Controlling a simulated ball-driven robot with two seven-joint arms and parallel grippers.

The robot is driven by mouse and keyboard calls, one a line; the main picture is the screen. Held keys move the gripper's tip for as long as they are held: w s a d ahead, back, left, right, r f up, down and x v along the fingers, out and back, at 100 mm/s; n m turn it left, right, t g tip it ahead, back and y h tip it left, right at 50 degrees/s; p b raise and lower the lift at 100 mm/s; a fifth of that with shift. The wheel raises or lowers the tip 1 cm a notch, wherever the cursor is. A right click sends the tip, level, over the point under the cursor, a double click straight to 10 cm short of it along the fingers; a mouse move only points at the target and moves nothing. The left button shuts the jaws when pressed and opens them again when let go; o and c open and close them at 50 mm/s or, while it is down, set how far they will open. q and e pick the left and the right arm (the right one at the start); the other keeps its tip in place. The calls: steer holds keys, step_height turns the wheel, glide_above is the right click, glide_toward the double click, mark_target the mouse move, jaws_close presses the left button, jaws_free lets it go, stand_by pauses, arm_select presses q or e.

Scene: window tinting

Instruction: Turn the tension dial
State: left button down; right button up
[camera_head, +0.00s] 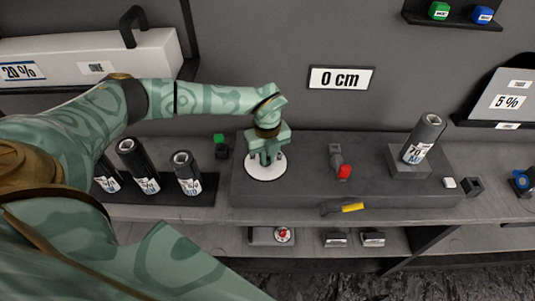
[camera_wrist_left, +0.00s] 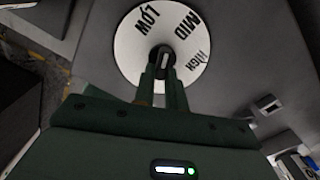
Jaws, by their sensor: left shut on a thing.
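The tension dial's round white plate (camera_head: 265,168) lies on top of the grey machine block (camera_head: 310,190), left of its middle. In the left wrist view the plate (camera_wrist_left: 135,45) carries the words LOW, MID and HIGH around a dark knob (camera_wrist_left: 162,58). My left gripper (camera_head: 266,160) points down over the plate. Its two fingers (camera_wrist_left: 163,80) are shut on the knob at the plate's centre. In the head view the gripper hides the knob. My right gripper is in neither view.
On the block are a red-tipped lever (camera_head: 344,171) and a film roll (camera_head: 423,138) marked 70. Several dark rolls (camera_head: 137,165) stand to the left, near a green-topped piece (camera_head: 220,145). A yellow-handled tool (camera_head: 352,207) is at the block's front.

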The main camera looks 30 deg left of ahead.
arm_select(q)
steer(key=shift+s+r+m+p, duration=0.15)
steer(key=shift+m+p, duration=0.5)
steer(key=shift+m, duration=0.45)
steer(key=shift+a+m+p, duration=0.15)
steer(key=shift+m+p, duration=0.45)
steer(key=shift+m, duration=0.8)
steer(key=c, duration=1.4)
jaws_free()
steer(key=shift+c, duration=0.2)
step_height(320, 180, up, 16)
steer(key=p, duration=0.1)
